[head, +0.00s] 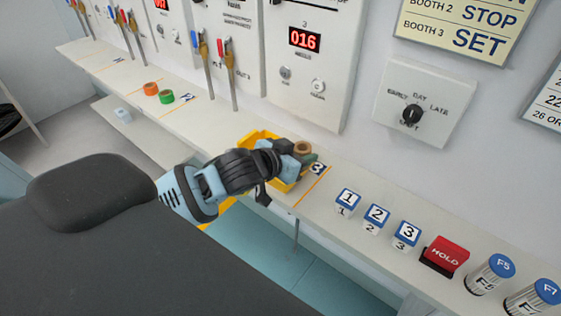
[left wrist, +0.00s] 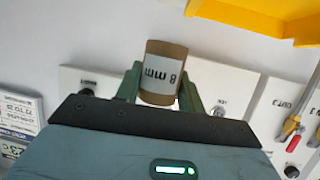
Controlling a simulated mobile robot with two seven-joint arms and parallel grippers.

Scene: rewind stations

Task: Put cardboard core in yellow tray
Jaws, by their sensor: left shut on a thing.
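The cardboard core (head: 303,148) is a short brown tube with a white label reading "8 mm", plain in the left wrist view (left wrist: 163,72). My left gripper (head: 297,158) is shut on it, with a green finger on each side of the tube in the left wrist view (left wrist: 160,88). The yellow tray (head: 262,134) is on the shelf behind and beside my left gripper, which hides much of it. A yellow edge (left wrist: 265,14) shows at the top right of the left wrist view. My right gripper is not in view.
Orange (head: 151,88) and green (head: 166,97) rings sit on the shelf (head: 205,127) to the left. Numbered blocks (head: 377,214), a red HOLD block (head: 446,255) and canisters (head: 490,273) stand to the right. Wall panels with levers rise behind the shelf.

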